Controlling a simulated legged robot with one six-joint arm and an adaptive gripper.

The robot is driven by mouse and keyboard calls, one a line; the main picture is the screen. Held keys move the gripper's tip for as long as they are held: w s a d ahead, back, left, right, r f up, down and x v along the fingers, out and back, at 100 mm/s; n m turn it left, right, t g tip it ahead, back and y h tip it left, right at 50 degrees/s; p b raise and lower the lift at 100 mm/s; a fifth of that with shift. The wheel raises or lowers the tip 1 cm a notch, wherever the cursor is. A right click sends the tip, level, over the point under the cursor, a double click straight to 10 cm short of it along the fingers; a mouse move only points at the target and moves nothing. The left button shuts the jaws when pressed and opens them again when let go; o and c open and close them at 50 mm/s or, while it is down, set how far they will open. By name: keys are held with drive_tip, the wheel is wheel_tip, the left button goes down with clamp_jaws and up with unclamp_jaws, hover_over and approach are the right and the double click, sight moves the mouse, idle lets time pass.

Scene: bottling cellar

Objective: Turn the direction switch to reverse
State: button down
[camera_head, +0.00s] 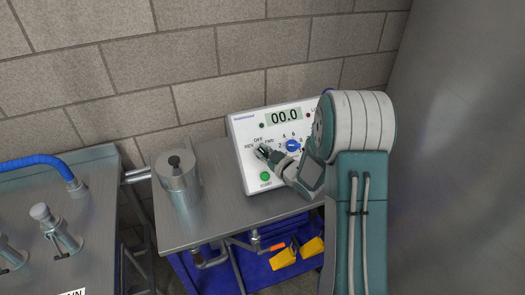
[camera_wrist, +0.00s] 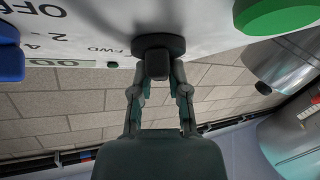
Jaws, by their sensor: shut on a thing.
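The white control panel (camera_head: 250,185) stands on the steel table against the brick wall. Its direction switch is a black knob (camera_wrist: 158,45) at the panel's left, with the labels REV, OFF and FWD around it in the head view. My gripper (camera_head: 266,153) reaches it from the lower right. In the wrist view, the two fingers of my gripper (camera_wrist: 158,75) are shut on the knob's grip, one on each side. The fingers cover most of the switch in the head view, so I cannot tell which label it points at.
A blue dial (camera_head: 292,145) is close right of the switch, and a green button (camera_head: 265,176) is below it. The display (camera_head: 283,116) reads 00.0. A steel pot (camera_head: 181,188) stands left on the table (camera_head: 222,208). Yellow items (camera_head: 283,257) lie in blue below.

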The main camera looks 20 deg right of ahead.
drive_tip(key=shift+s+f+n+g+y, duration=0.1)
drive_tip(key=shift+f+n+g+y, duration=0.2)
drive_tip(key=shift+n+g, duration=0.35)
drive_tip(key=shift+s+f+n+g+y, duration=0.15)
drive_tip(key=shift+n+g+y, duration=0.25)
drive_tip(key=shift+n, duration=0.85)
drive_tip(key=c, duration=0.6)
unclamp_jaws()
drive_tip(key=shift+w+a, duration=0.1)
drive_tip(key=shift+w+d, duration=0.15)
drive_tip(key=shift+d, duration=0.05)
drive_tip(key=shift+d+r, duration=0.1)
drive_tip(key=v, duration=1.2)
drive_tip(key=shift+w, duration=0.1)
